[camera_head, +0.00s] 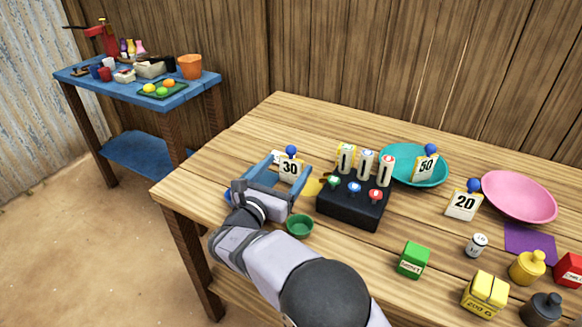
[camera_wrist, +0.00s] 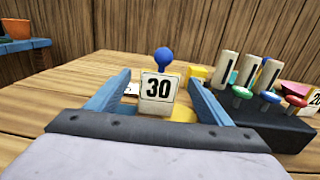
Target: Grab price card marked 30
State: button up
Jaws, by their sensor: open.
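The price card marked 30 (camera_head: 290,168) stands upright on the wooden table, white with a blue ball on top. In the wrist view the card (camera_wrist: 158,88) faces me, between the two blue fingers. My gripper (camera_head: 279,176) is open around the card's sides, with a gap visible on each side in the wrist view (camera_wrist: 160,92). I cannot tell exactly how far the fingertips reach past the card. Other price cards are marked 50 (camera_head: 425,167) and 20 (camera_head: 464,204), further right.
A black box (camera_head: 350,208) with colored buttons and white tokens stands close right of my gripper. A green bowl (camera_head: 299,226) sits beside my wrist. Teal (camera_head: 440,178) and pink (camera_head: 520,198) plates, weights and small boxes fill the right side. The table's left corner is clear.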

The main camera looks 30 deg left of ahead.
aim_at(290, 162)
jog(key=shift+w, duration=1.6)
jog(key=c, duration=1.1)
jog(key=shift+r, duration=0.15)
notch_tip(290, 162, up, 10)
jog(key=shift+f+p, duration=0.1)
jog(key=shift+p, duration=0.2)
